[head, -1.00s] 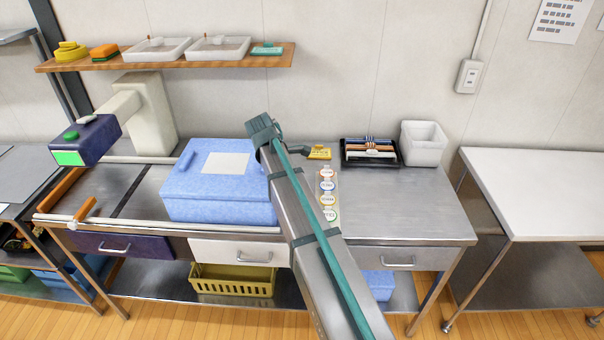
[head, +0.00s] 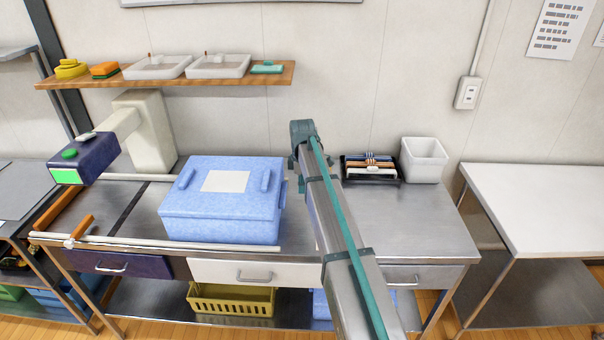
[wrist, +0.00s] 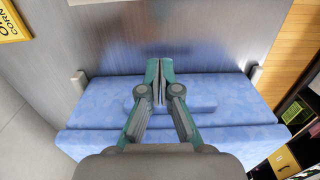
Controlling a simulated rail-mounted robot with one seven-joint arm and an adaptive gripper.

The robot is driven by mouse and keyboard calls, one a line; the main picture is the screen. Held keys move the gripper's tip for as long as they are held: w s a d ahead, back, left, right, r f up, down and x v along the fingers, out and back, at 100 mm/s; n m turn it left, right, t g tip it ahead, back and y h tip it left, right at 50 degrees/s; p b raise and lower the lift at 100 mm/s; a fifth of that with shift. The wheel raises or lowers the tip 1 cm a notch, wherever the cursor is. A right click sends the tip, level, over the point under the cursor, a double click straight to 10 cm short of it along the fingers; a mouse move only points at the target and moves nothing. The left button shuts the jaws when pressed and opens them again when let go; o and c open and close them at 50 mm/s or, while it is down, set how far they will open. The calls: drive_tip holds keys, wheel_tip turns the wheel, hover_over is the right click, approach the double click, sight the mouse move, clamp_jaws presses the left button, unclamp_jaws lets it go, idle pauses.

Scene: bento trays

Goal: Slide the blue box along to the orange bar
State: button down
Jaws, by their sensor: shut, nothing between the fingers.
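The blue box (head: 222,215), with a pale label and two lid grips, sits on the steel bench between two white rails. The orange bar (head: 60,208) lies across the left end of the rails, with a clear stretch of bench between it and the box. My gripper (wrist: 160,68) is shut and empty. In the wrist view its fingertips are near the box's right edge, in front of a lid grip (wrist: 204,104); I cannot tell whether they touch the box. In the head view my arm hides the fingers.
A front rail (head: 180,243) and a back rail flank the box. A cream post with a dark head (head: 85,157) stands behind the bench's left part. A black tray of bars (head: 371,169) and a white bin (head: 423,160) stand at the right. A dark strip crosses the bench left of the box.

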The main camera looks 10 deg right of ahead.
drive_tip(key=shift+w+a+f+p, duration=0.15)
drive_tip(key=shift+a+f+p, duration=0.2)
drive_tip(key=shift+a, duration=0.3)
drive_tip(key=shift+w+a+f+p, duration=0.2)
drive_tip(key=shift+a+f+p, duration=0.2)
drive_tip(key=shift+a, duration=0.25)
drive_tip(key=shift+w+a+f+p, duration=0.15)
drive_tip(key=shift+a+f+p, duration=0.2)
drive_tip(key=shift+a, duration=0.3)
